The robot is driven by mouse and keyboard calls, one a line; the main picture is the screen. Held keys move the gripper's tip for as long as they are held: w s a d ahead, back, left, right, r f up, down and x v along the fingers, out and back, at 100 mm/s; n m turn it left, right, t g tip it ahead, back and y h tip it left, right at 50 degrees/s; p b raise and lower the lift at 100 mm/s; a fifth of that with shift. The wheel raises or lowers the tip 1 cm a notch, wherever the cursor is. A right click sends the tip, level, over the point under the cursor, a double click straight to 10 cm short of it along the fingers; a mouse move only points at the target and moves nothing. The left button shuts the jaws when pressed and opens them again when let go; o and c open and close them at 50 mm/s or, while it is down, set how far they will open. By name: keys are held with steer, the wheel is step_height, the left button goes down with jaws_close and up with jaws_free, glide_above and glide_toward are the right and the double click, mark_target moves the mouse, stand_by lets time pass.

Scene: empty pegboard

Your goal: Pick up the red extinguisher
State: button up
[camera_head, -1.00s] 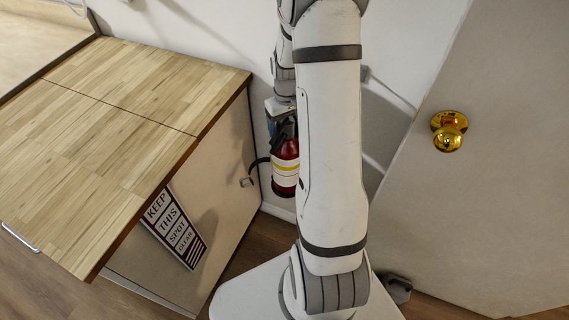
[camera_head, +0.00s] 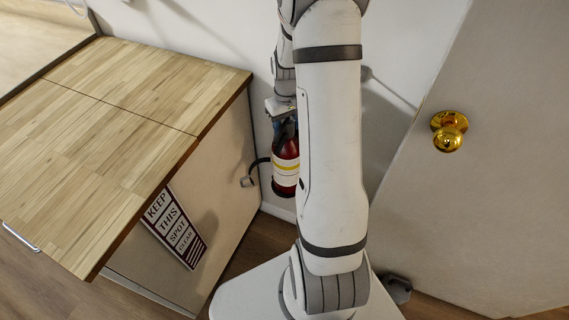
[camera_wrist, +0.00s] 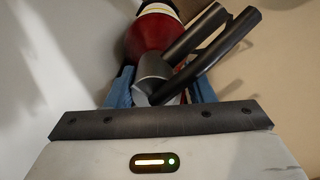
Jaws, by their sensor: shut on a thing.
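The red extinguisher (camera_head: 286,169) hangs upright near the wall, in the corner between the cabinet and the wall. It has a pale label with a yellow band and a black hose at its left. My arm hides its right side in the head view. My gripper (camera_head: 284,124) is above it, shut on its top. In the wrist view, the gripper (camera_wrist: 160,95) has its blue fingers on both sides of the extinguisher's grey neck. The black handle levers (camera_wrist: 212,48) stick out to the upper right, and the red body (camera_wrist: 148,36) is beyond.
A wood-topped cabinet (camera_head: 120,110) stands close at the left, with a "keep this spot clear" sign (camera_head: 174,228) on its side. A door with a brass knob (camera_head: 449,131) is at the right. Wood floor shows below.

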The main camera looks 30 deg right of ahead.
jaws_close()
steer(key=shift+w+d+r, duration=0.1)
steer(key=shift+w+r, duration=0.05)
